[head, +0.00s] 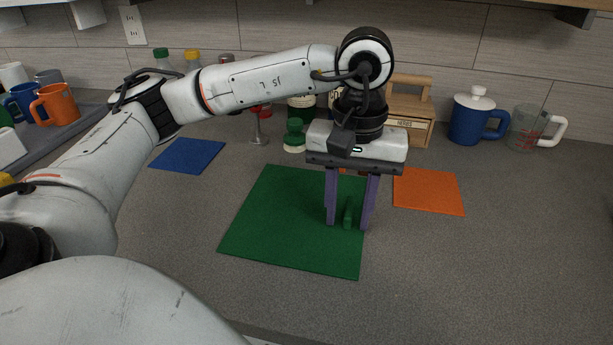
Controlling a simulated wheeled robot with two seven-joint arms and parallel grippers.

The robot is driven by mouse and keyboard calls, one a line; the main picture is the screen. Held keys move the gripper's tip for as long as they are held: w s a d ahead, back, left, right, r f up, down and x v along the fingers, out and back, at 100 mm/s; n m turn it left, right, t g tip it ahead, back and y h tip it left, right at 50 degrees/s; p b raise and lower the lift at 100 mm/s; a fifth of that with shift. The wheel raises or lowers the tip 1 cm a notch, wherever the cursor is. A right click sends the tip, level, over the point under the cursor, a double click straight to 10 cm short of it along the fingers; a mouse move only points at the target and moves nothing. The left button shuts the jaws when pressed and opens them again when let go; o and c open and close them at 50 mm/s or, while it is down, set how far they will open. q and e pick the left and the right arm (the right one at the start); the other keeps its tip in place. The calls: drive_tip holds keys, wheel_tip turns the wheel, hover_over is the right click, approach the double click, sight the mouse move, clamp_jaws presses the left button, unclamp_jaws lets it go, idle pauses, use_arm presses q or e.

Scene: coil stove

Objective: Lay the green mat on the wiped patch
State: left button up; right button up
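The green mat (285,225) lies flat on the grey counter in the middle of the head view. A small green upright grip (348,213) stands on its right part. My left gripper (348,227) points down over the mat, its two purple fingers apart on either side of this grip. A gap shows between the grip and each finger. My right gripper is not in view. I cannot make out a wiped patch on the counter.
A blue mat (187,155) lies left of the green mat and an orange mat (428,190) right of it. A wooden box (409,112), a blue lidded pot (467,120) and a measuring cup (527,128) stand behind. The front right counter is clear.

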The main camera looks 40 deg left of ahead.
use_arm(q)
drive_tip(key=shift+f, duration=0.1)
drive_tip(key=shift+c, duration=0.2)
clamp_jaws()
